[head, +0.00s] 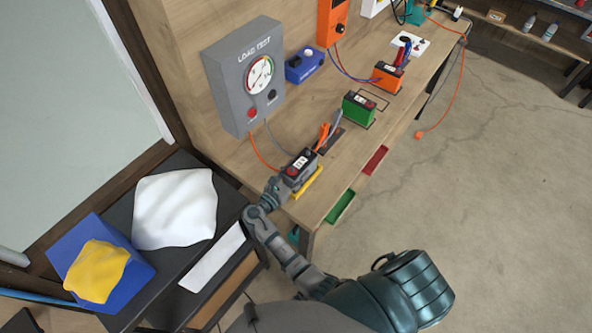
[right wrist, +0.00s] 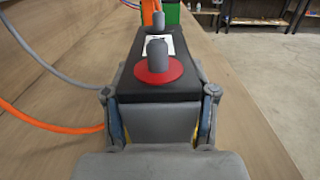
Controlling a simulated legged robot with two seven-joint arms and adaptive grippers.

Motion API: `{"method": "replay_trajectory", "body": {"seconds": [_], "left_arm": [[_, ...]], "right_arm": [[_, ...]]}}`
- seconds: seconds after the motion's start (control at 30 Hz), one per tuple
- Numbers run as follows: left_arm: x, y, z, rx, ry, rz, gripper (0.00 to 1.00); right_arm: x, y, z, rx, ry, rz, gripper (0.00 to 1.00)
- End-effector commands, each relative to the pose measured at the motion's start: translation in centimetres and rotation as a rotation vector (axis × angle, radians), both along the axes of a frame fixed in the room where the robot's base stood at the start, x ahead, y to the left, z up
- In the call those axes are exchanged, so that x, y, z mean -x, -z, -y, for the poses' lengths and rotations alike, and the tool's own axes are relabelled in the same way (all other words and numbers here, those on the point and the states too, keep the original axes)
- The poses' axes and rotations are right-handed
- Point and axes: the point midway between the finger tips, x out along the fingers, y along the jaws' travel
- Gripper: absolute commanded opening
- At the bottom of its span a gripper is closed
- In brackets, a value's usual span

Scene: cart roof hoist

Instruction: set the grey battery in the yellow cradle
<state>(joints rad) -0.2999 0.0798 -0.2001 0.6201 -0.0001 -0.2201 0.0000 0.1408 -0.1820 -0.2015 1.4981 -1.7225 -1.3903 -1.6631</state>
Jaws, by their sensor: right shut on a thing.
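The grey battery (head: 297,175) has a black top, a red ring round one terminal and a white label. It is at the near end of the wooden bench, and its near end fills the right wrist view (right wrist: 155,122). The yellow cradle (head: 308,186) shows as a yellow strip along the battery's right side. I cannot tell whether the battery rests in it or is just above it. My right gripper (head: 282,184) is shut on the battery's near end, one finger on each side in the right wrist view (right wrist: 160,122). My left gripper is out of view.
A grey load tester (head: 245,75) stands behind, its orange and grey leads running to clamps (head: 323,137) just beyond the battery. A green battery (head: 359,110) and an orange battery (head: 388,77) sit farther along the bench. A dark cart with a blue box (head: 130,262) stands at left.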

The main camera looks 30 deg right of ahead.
Motion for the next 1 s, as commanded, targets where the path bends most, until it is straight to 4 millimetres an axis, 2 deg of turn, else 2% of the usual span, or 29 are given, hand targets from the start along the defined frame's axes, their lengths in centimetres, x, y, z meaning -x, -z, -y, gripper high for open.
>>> {"method": "replay_trajectory", "body": {"seconds": [0.4, 0.43, 0.53, 0.87, 1.0], "left_arm": [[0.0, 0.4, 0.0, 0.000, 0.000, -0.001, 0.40], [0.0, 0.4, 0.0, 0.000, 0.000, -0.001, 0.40], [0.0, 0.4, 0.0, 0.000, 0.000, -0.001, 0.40], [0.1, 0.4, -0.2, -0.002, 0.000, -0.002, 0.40], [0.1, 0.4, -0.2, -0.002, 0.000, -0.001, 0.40]], "right_arm": [[-0.1, 0.6, 0.0, 0.005, 0.000, 0.004, 0.00], [-0.1, 0.6, 0.0, 0.004, 0.000, 0.005, 0.59], [-0.1, 0.6, 0.0, 0.004, 0.000, 0.004, 0.84], [0.0, 1.1, -0.1, -0.002, 0.000, -0.005, 0.86], [0.4, 1.1, -1.1, -0.003, -0.002, -0.004, 0.86]]}}
